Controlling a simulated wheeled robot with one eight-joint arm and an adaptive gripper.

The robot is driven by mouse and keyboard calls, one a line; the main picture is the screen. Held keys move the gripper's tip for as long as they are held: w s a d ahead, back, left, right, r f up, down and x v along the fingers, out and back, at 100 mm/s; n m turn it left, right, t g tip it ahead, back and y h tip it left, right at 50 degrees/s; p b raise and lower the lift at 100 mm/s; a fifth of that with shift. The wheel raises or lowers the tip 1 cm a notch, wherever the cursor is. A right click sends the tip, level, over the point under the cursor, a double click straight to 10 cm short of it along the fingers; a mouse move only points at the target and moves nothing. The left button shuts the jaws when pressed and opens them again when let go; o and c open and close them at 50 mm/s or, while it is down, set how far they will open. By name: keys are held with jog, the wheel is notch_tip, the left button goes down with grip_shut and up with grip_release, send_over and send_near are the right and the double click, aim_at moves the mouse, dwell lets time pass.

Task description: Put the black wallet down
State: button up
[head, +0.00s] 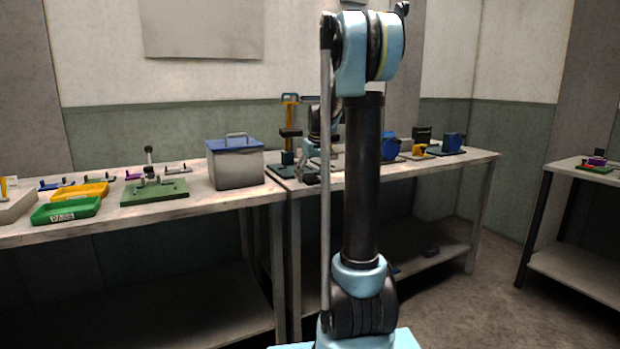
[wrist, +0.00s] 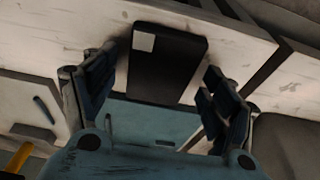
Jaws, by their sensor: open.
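The black wallet (wrist: 166,68), a dark flat rectangle with a small pale patch at one corner, shows in the upper middle of the wrist view. It appears to lie against the pale worn bench top (wrist: 235,45). My gripper (wrist: 160,78) is open, with one dark finger to each side of the wallet and gaps between them. Part of the wallet's near end is close to my gripper's blue body. In the head view my arm blocks part of the bench, and I cannot make out the wallet there for certain.
On the long bench stand a grey box with a blue lid (head: 236,163), a green tray (head: 66,209), a yellow tray (head: 80,191) and a green-based fixture (head: 155,192). Blue devices (head: 452,143) stand at the right end. Another table (head: 580,167) is far right, with open floor between.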

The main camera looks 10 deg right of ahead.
aim_at(315, 180)
jog(key=v, duration=1.2)
jog(key=s+a+f+m, duration=0.1)
jog(key=s+f, duration=0.4)
jog(key=s, duration=0.7)
jog(key=s+f+m, duration=0.1)
jog(key=s+f, duration=0.4)
jog(key=s, duration=0.7)
jog(key=s+f+m+h, duration=0.1)
jog(key=s+f, duration=1.5)
jog(key=s, duration=0.1)
jog(key=shift+s+f+g, duration=0.15)
jog(key=shift+f+g, duration=0.15)
jog(key=shift+a, duration=0.1)
jog(key=shift+w+f, duration=0.2)
jog(key=shift+w, duration=0.25)
